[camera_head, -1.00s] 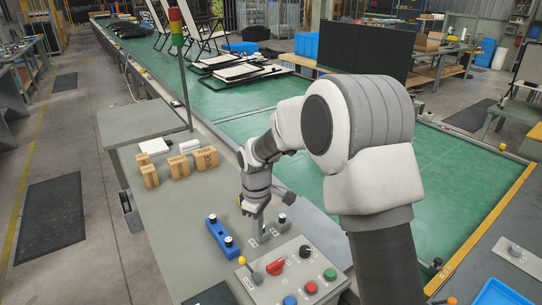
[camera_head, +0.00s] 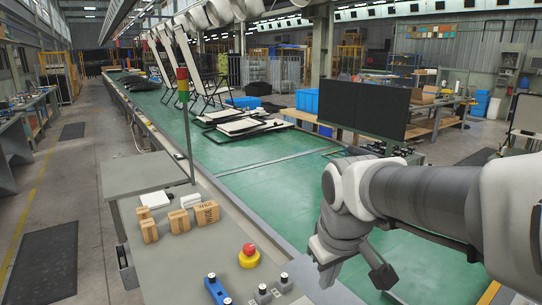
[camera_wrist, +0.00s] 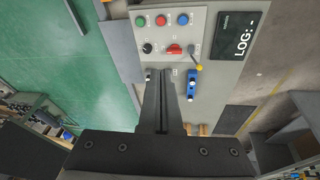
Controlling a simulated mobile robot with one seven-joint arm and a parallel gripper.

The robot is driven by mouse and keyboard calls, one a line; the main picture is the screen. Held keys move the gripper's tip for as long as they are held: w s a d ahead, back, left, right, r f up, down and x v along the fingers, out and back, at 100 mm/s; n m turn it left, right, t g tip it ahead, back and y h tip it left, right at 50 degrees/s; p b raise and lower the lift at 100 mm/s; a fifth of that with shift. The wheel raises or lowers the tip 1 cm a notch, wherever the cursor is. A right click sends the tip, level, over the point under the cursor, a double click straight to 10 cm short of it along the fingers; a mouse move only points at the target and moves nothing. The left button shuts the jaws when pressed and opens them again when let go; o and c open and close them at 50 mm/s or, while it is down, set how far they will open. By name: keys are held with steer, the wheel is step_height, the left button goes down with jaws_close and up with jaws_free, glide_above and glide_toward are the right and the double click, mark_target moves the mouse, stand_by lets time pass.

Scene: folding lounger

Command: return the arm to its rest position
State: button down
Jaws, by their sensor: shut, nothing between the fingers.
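My arm comes in from the right edge of the head view and bends down over the right side of the grey console. My gripper (camera_head: 327,278) points down near the console's edge beside the green conveyor (camera_head: 265,160). In the wrist view its two dark fingers (camera_wrist: 159,75) lie together with nothing between them. A blue block with knobs (camera_wrist: 192,84) is beside the fingers in the picture.
A red mushroom button on a yellow base (camera_head: 249,256), small cardboard boxes (camera_head: 207,212) and a red-green signal light (camera_head: 182,84) stand on the left. Folded lounger frames (camera_head: 245,127) lie on the conveyor. A black screen (camera_head: 366,108) stands behind the arm.

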steer(key=s+d+r+m+t, duration=0.1)
steer(key=s+d+m, duration=0.3)
steer(key=s, duration=0.7)
steer(key=shift+s+r+m+t, duration=0.15)
steer(key=shift+r+m+t, duration=0.05)
steer(key=shift+m+t, duration=0.25)
stand_by(0.9)
